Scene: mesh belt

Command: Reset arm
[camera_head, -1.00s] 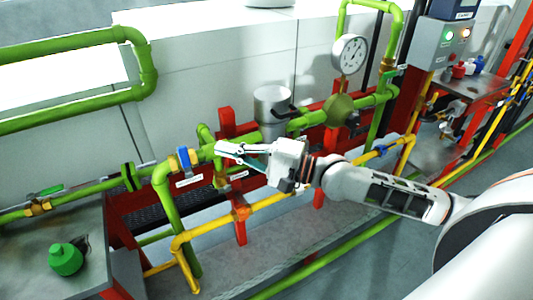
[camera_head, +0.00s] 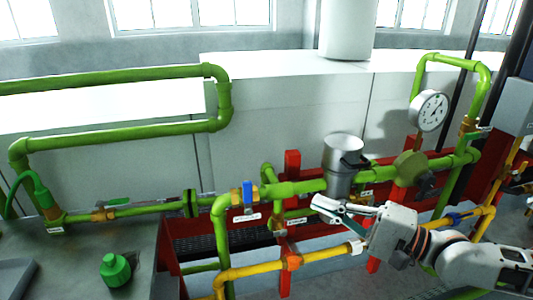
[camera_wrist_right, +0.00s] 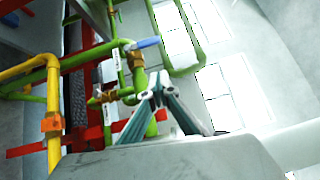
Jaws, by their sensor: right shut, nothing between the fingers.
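My right arm comes in from the lower right in the head view. Its gripper (camera_head: 322,208) is shut and empty, pointing left, in front of the green and yellow pipes. In the right wrist view the fingers (camera_wrist_right: 158,84) meet in a point, with nothing between them. A blue-handled valve (camera_head: 248,194) sits on the green pipe to the left of the gripper; its blue handle also shows in the right wrist view (camera_wrist_right: 146,43). My left gripper is not in view.
A yellow pipe (camera_head: 258,268) runs low below the gripper. A grey metal cylinder (camera_head: 340,178) and a pressure gauge (camera_head: 429,110) stand behind the arm. Red posts (camera_head: 284,255) stand among the pipes.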

